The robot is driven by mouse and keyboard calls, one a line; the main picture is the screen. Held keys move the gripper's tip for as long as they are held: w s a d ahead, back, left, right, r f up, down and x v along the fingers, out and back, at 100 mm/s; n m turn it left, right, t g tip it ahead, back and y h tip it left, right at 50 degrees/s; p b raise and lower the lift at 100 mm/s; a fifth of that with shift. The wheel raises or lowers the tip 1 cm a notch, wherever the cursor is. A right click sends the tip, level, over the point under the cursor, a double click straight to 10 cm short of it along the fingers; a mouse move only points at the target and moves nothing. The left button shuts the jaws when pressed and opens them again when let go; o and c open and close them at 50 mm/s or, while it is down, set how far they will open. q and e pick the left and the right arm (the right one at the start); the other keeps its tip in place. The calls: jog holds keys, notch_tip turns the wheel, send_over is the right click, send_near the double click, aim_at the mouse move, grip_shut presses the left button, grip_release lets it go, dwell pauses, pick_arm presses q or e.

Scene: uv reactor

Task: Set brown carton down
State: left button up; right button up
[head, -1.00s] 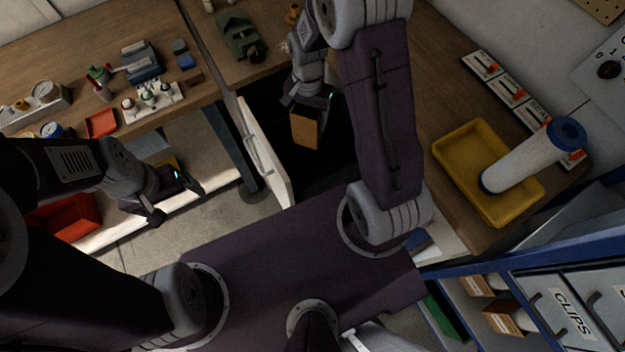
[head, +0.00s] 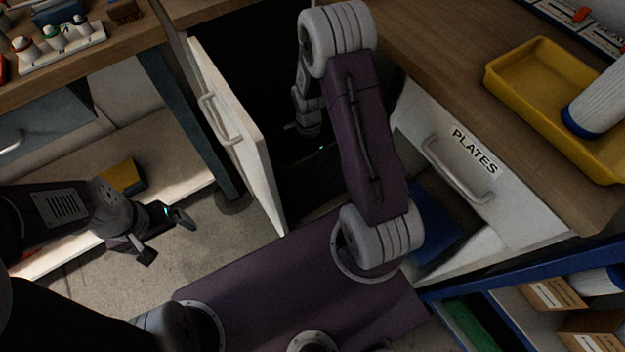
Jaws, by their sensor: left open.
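The brown carton that my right gripper held earlier is not visible now. My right gripper (head: 312,145) reaches down into the dark open cabinet, behind my own arm. My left gripper (head: 168,238) is open and empty, at the left above the floor.
A white cabinet door (head: 240,135) stands open left of the dark space. A yellow tray (head: 520,75) holds a white roll (head: 598,105). Cartons (head: 552,292) sit on a lower-right shelf.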

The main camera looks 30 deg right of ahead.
notch_tip(320, 180, down, 10)
jog(key=b, duration=0.4)
jog(key=shift+b, duration=0.4)
jog(key=shift+f, duration=0.1)
jog(key=o, duration=1.5)
notch_tip(320, 180, up, 12)
jog(key=p, duration=0.6)
jog(key=shift+r, duration=0.2)
